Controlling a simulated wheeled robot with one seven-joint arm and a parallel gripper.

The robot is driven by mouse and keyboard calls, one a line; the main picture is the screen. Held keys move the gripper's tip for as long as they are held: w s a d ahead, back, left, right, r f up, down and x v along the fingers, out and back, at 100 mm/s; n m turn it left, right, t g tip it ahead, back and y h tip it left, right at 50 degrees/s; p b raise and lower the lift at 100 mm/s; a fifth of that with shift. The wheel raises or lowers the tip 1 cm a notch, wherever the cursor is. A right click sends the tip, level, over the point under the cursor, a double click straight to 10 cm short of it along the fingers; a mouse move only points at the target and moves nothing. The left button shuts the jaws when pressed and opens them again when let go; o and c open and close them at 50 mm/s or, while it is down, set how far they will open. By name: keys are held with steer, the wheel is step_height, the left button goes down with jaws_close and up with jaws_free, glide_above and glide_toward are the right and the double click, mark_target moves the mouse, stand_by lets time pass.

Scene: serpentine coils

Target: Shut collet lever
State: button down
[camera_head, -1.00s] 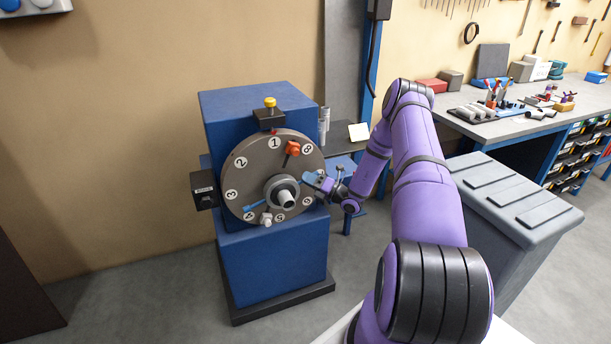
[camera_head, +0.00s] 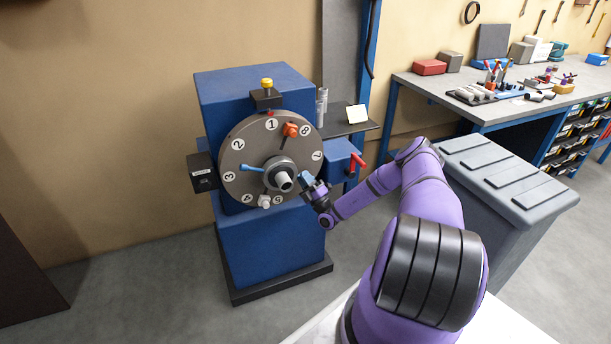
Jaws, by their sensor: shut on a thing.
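A blue machine (camera_head: 255,90) carries a round grey-brown numbered disc (camera_head: 238,150) with 1 at the top. A grey hub (camera_head: 281,178) sticks out near the disc's middle. A thin blue lever (camera_head: 252,169) runs left from the hub, almost level. My gripper (camera_head: 307,181) is just right of the hub, low on the disc's right side. It is shut on what looks like the lever's opposite blue end, mostly hidden by the fingers. A red-handled lever (camera_head: 357,162) on a blue box stands to the right, apart from my gripper. No label tells which is the collet lever.
An orange piece (camera_head: 290,130) and a pale fitting (camera_head: 264,201) stick out from the disc. A black box (camera_head: 203,172) sits at its left. A small shelf (camera_head: 350,128) and a lidded grey bin (camera_head: 510,175) stand to the right.

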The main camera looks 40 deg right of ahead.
steer(key=shift+f+m+h, duration=0.25)
steer(key=shift+m+h, duration=0.25)
steer(key=shift+h, duration=0.1)
steer(key=c, duration=1.1)
jaws_free()
steer(key=v, duration=1)
steer(key=shift+s+f, duration=0.2)
steer(key=shift+f, duration=0.15)
